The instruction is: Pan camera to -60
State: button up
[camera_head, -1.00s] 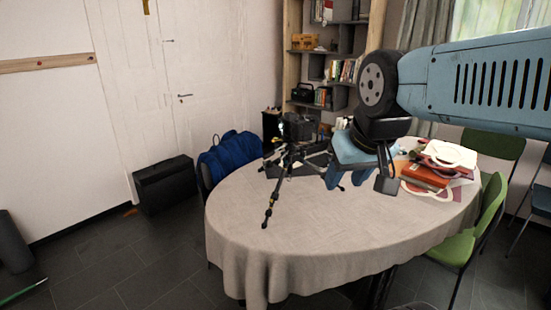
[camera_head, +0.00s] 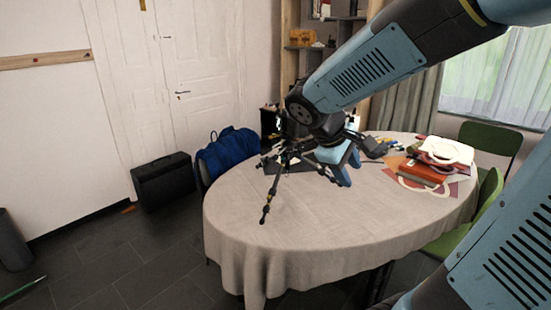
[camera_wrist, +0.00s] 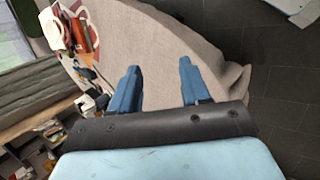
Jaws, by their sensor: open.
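A black tripod (camera_head: 269,192) stands on the cloth-covered oval table (camera_head: 290,245), its legs spread near the table's far left. The dark camera on its top is mostly hidden behind my arm in the head view. My gripper (camera_head: 345,172), with blue fingers, hangs over the table just right of the tripod. In the wrist view my gripper (camera_wrist: 158,66) is open, with only the tablecloth seen between the fingers. I see no tripod or camera in the wrist view. I cannot tell whether the gripper touches the camera.
Books and papers (camera_head: 425,172) lie at the table's right end. Green chairs (camera_head: 487,150) stand at the right. A blue bag (camera_head: 230,152) is behind the table's left side, and a black case (camera_head: 164,182) is by the wall. The table's front half is clear.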

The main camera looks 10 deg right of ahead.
jog(key=w+d+f+n+h, duration=0.15)
jog(key=w+n+h, duration=0.3)
jog(key=w, duration=0.45)
jog(key=n+t, duration=1.3)
jog(key=n, duration=0.6)
send_near(277, 157)
jog(key=x, duration=1.1)
jog(key=shift+w+a+f, duration=0.15)
jog(key=shift+w+f, duration=0.2)
jog(key=shift+w, duration=0.1)
jog(key=shift+c, duration=0.2)
grip_shut()
